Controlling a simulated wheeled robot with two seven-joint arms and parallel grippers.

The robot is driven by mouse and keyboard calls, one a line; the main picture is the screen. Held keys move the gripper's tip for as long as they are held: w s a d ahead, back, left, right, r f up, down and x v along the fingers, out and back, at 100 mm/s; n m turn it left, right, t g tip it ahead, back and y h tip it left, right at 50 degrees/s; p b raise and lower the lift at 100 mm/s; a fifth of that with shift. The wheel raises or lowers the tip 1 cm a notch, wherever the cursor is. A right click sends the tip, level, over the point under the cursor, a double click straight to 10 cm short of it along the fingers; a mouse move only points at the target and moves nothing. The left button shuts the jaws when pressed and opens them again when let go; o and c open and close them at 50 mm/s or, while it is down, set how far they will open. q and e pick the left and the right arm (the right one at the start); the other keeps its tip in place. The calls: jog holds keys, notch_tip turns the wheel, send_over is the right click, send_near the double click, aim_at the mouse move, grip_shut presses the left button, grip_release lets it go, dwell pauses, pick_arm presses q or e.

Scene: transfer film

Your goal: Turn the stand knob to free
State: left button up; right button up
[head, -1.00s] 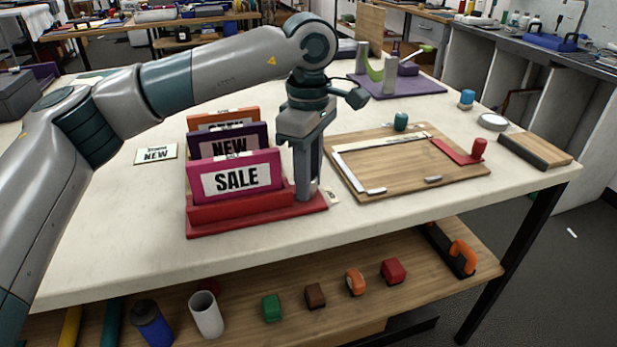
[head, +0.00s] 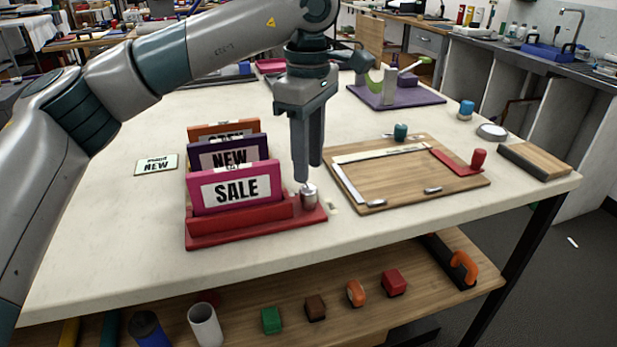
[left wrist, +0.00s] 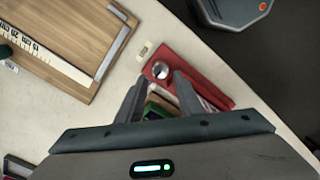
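The red stand (head: 256,232) lies on the table and holds upright sign plates: a pink SALE plate (head: 236,190) in front, a purple NEW plate (head: 229,154) and an orange plate (head: 224,130) behind. The silver stand knob (head: 309,196) is at the stand's right end; it also shows in the left wrist view (left wrist: 161,70). My left gripper (head: 308,172) points down just above the knob. In the left wrist view its fingers (left wrist: 158,80) are apart with nothing between the tips, and the knob shows beyond them. My right gripper is not in view.
A wooden board (head: 400,183) with a ruler and a red-knobbed piece lies to the right. A purple base (head: 405,99) stands behind. Bare table surrounds the stand; a lower shelf (head: 340,311) holds several small blocks.

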aim_at(309, 188)
pick_arm(q)
notch_tip(309, 188, up, 11)
dwell(0.3)
jog(key=shift+f, duration=0.15)
